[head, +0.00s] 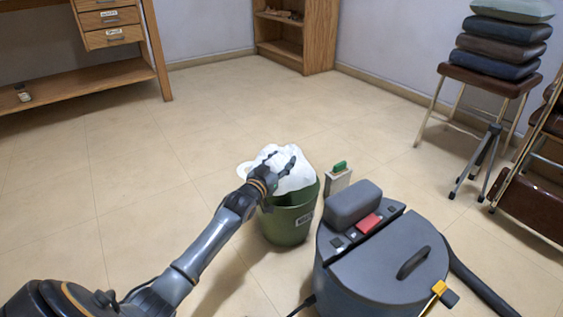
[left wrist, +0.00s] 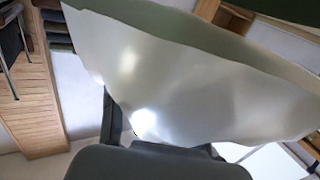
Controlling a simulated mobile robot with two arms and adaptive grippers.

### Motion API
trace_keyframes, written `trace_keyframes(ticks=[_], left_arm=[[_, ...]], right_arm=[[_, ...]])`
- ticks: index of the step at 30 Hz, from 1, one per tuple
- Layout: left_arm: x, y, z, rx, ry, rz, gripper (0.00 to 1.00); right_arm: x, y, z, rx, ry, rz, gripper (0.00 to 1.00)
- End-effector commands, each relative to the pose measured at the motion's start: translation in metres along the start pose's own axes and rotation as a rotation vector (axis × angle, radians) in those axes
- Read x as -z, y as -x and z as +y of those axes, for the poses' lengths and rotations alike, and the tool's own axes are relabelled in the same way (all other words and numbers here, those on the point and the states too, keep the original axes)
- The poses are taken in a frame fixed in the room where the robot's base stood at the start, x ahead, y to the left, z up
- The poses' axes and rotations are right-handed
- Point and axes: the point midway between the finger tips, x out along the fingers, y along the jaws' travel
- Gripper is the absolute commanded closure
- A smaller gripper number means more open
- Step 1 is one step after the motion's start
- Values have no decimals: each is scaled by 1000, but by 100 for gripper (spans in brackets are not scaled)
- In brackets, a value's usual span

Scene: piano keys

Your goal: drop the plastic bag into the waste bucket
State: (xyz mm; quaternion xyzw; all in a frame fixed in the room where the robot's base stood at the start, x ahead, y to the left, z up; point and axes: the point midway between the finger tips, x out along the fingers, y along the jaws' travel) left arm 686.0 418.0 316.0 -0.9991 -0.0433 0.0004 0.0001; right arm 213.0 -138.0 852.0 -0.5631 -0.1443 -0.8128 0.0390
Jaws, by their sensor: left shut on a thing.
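The white plastic bag (head: 290,176) is in my left gripper (head: 281,165), which is shut on it. In the head view the bag is at the mouth of the green waste bucket (head: 287,222), against its far rim as seen here. I cannot tell how far the bag reaches inside. In the left wrist view the bag (left wrist: 170,75) fills the middle, close in front of the gripper, with a green edge above it that may be the bucket. My right gripper is not in view.
A grey machine (head: 385,250) with a red button and a dark hose stands right of the bucket. A small box with a green-handled brush (head: 339,178) stands behind. A stool with cushions (head: 490,80) is at the right. The floor at left is clear.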

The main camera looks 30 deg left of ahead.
Motion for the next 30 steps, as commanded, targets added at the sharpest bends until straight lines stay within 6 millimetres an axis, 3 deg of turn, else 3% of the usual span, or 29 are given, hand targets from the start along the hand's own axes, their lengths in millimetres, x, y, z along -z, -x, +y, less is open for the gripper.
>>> trace_keyframes(ticks=[4,5,8,20,23,30], left_arm=[[1,0,0,0,0,1,79],[1,0,0,0,0,1,48],[1,0,0,0,0,1,28],[0,4,0,-1,0,0,28],[-1,16,1,-1,1,-1,28],[-1,65,0,-1,0,-2,28]], right_arm=[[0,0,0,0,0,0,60],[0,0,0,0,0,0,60],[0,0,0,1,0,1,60],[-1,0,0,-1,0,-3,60],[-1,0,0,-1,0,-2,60],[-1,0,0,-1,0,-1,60]])
